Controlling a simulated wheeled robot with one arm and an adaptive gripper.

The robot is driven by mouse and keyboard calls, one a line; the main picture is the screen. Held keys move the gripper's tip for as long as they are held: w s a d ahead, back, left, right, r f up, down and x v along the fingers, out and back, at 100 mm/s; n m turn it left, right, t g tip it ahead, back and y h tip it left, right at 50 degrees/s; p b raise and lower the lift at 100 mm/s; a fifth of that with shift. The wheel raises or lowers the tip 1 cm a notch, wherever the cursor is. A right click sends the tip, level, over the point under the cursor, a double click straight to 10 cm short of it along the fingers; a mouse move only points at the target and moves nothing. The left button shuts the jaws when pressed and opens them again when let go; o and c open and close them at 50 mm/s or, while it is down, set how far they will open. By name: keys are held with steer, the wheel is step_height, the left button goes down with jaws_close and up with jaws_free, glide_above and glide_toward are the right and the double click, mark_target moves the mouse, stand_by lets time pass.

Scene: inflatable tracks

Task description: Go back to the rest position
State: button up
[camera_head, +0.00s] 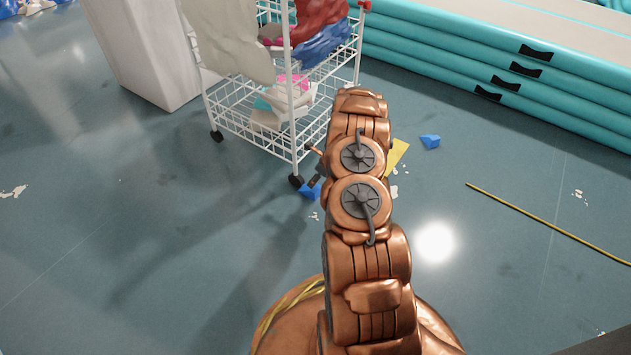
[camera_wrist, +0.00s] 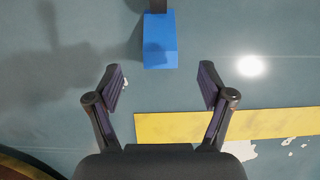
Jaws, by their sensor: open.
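My gripper (camera_wrist: 162,82) is open in the wrist view, with its two dark fingers wide apart and nothing between them. It hangs over the floor. A blue block (camera_wrist: 160,50) lies beyond the fingertips, apart from them, and a dark piece overlaps its far end. In the head view my copper-coloured arm reaches forward and hides most of the gripper. A blue block (camera_head: 308,193) shows just left of the arm, partly covered.
A white wire cart (camera_head: 240,125) loaded with crumpled inflatables stands just ahead, close to my arm. Teal stacked tracks (camera_head: 460,55) run along the back right. A blue wedge (camera_head: 430,141), a yellow strip (camera_head: 397,157) and a thin yellow line (camera_head: 545,222) lie on the floor.

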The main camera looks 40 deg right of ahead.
steer(key=shift+v, duration=1.2)
steer(key=s+a+r+n+g+y+p, duration=0.1)
steer(key=a+r+n+p, duration=0.55)
steer(key=r, duration=0.95)
steer(key=s+a+r+n+y+p, duration=0.15)
steer(key=a+r+n+p, duration=0.4)
steer(key=a+r, duration=0.85)
steer(key=s+a+r+n+g+y+p, duration=0.1)
steer(key=a+r+n+p, duration=0.5)
steer(key=r, duration=1.2)
steer(key=s+a+r+n+g+h+p, duration=0.1)
steer(key=s+a+r+n+p, duration=0.2)
steer(key=s+r+p, duration=0.55)
steer(key=s+a+r+n+g+h+p, duration=0.1)
steer(key=s+a+r+n+p, duration=0.35)
steer(key=s+r, duration=0.55)
steer(key=s+a+r+n+g+h+p, duration=0.1)
steer(key=s+a+r+n+p, duration=0.15)
steer(key=s+r+p, duration=0.65)
steer(key=s+d+r+n+g+h+p, duration=0.1)
steer(key=s+d+r+n+h+p, duration=0.1)
steer(key=s+r, duration=0.6)
steer(key=r+n+p, duration=0.1)
steer(key=n, duration=0.1)
steer(key=shift+s+n+p, duration=0.3)
steer(key=shift+s, duration=0.1)
